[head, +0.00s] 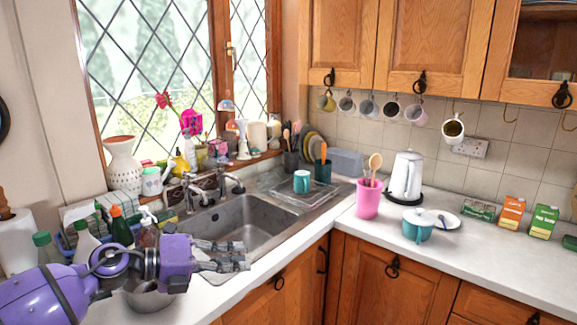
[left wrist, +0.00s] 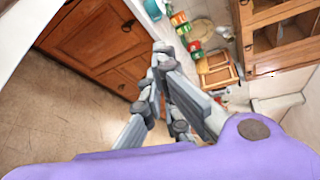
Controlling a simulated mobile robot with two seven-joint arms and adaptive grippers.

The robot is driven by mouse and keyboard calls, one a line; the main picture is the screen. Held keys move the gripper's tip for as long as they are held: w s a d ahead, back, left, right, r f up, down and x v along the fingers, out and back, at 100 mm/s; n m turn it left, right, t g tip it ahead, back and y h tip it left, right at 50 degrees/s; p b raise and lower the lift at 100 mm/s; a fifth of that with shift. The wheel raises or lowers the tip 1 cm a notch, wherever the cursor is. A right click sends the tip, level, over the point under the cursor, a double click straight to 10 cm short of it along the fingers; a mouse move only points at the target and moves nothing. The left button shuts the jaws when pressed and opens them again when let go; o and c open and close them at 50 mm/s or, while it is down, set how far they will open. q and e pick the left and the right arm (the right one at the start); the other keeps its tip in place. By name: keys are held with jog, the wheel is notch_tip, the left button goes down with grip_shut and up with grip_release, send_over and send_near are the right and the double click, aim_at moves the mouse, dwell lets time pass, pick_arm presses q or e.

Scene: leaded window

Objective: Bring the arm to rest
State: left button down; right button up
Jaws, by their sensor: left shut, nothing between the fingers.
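My left gripper (head: 240,256) comes in from the left of the head view on a purple arm. Its grey fingers are together and empty, over the front edge of the sink counter. In the left wrist view the left gripper (left wrist: 158,75) is also closed with nothing held, with the floor and cupboard fronts beyond it. My right gripper is in neither view.
The sink (head: 238,222) lies just behind the gripper. Bottles, including a dark green one (head: 121,232), crowd the counter near the arm. A pink utensil cup (head: 368,200), a teal pot (head: 417,226) and a white kettle (head: 405,178) stand right.

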pick_arm(q)
jog(key=s+a+f+n+t+y, duration=0.2)
jog(key=f+n+t+y, duration=0.1)
jog(key=f+n, duration=0.45)
jog(key=s+a+f+n+t+y, duration=0.2)
jog(key=s+f+n+y, duration=0.1)
jog(key=f+n, duration=0.4)
jog(key=s+a+f+n+t+y, duration=0.2)
jog(key=f+n+t+y, duration=0.1)
jog(key=f+n, duration=0.4)
jog(key=s+f+n+g+y, duration=0.2)
jog(key=s+f+n, duration=0.4)
jog(key=s, duration=0.8)
jog(key=s+a+f+n+g+y, duration=0.1)
jog(key=s+f+n+g, duration=0.3)
jog(key=s+f, duration=0.9)
jog(key=shift+s+a+f+n+y, duration=0.2)
jog(key=shift+s+n+y, duration=0.4)
jog(key=shift+s+n, duration=0.5)
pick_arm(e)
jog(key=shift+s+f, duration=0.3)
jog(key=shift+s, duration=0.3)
pick_arm(q)
jog(key=c, duration=2.5)
grip_release()
jog(key=shift+s, duration=0.15)
jog(key=shift+c, duration=0.2)
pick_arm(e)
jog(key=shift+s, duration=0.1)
